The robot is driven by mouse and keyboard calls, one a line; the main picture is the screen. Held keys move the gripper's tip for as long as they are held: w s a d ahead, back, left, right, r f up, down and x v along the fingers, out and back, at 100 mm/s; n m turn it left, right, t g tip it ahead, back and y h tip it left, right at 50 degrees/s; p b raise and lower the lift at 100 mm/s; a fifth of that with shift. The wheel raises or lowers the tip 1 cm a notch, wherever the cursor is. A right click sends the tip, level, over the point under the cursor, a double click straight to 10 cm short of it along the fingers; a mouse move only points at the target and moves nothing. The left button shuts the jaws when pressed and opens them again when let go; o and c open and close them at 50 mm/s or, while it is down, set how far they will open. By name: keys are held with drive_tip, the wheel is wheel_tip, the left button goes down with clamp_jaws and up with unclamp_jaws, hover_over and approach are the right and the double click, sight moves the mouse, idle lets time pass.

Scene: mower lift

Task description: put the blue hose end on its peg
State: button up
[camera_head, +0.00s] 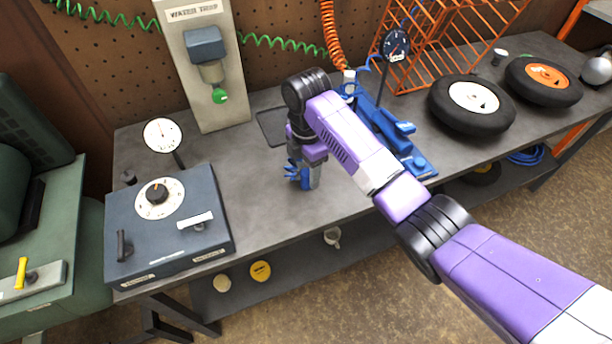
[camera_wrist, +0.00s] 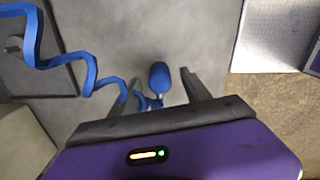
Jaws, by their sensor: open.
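My gripper (camera_head: 304,178) is low over the middle of the grey workbench, pointing down. In the wrist view its two fingers (camera_wrist: 162,92) stand apart. The blue hose end, a rounded blue bulb (camera_wrist: 160,76), shows between them. I cannot tell whether either finger touches it. Blue also shows at the fingers in the head view (camera_head: 294,174). A kinked blue hose (camera_wrist: 92,82) runs from the hose end toward the upper left of the wrist view. I cannot make out the peg for it with certainty.
The workbench (camera_head: 270,215) is clear in front of my gripper. A dark tray (camera_head: 272,127) lies behind it. A blue stand (camera_head: 395,130) and black wheels (camera_head: 470,103) are to the right. A blue-grey box with a dial (camera_head: 168,235) is left. A grey wall panel (camera_head: 200,70) stands behind.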

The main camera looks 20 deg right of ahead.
drive_tip(key=shift+f, duration=1.05)
clamp_jaws()
drive_tip(key=shift+r, duration=0.15)
